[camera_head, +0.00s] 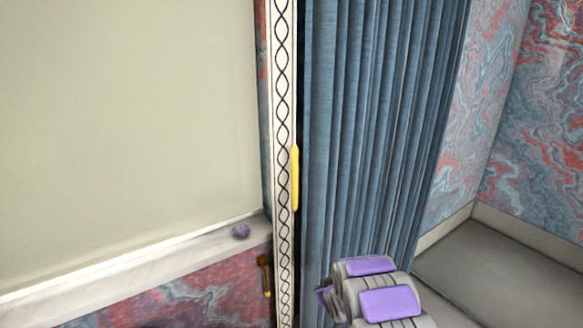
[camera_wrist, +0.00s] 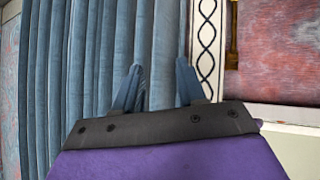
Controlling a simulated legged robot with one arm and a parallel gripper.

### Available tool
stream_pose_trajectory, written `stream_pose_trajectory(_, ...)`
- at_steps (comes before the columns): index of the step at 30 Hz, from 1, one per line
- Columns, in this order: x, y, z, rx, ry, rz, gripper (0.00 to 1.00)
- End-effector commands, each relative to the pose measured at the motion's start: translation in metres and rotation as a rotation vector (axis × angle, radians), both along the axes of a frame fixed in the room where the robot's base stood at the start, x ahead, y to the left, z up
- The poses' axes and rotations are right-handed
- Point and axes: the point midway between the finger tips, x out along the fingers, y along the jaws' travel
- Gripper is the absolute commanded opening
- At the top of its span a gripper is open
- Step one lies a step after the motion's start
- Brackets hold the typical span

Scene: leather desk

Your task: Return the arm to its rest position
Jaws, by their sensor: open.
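My arm shows at the bottom of the head view as grey links with purple panels, low in front of the blue curtain (camera_head: 375,120). My gripper (camera_wrist: 158,75) shows in the wrist view with its two blue-grey fingers spread apart and nothing between them. The curtain (camera_wrist: 105,40) fills the view behind the fingers. The right finger is near the white patterned post (camera_wrist: 207,40) in the picture. The fingertips are not clear in the head view.
A white post with a black twisted pattern (camera_head: 283,130) stands left of the curtain, with a yellow handle (camera_head: 295,178) on its edge. A small purple ball (camera_head: 241,231) sits on the pale ledge (camera_head: 150,260). Grey floor (camera_head: 510,270) lies open at the right.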

Motion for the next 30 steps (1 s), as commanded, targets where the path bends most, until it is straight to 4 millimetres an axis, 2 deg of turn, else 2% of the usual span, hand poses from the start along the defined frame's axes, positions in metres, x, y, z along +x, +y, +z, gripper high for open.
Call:
stream_pose_trajectory(1,-0.004,-0.006,0.018,-0.011,0.021,-0.017,0.4)
stream_pose_trajectory(8,-0.047,-0.033,0.076,-0.048,0.164,-0.108,0.4)
stream_pose_trajectory(17,-0.13,-0.053,0.146,-0.061,0.355,-0.214,0.4)
stream_pose_trajectory(26,-0.239,-0.056,0.203,-0.04,0.555,-0.301,0.4)
stream_pose_trajectory(30,-0.296,-0.053,0.223,-0.026,0.653,-0.328,0.4)
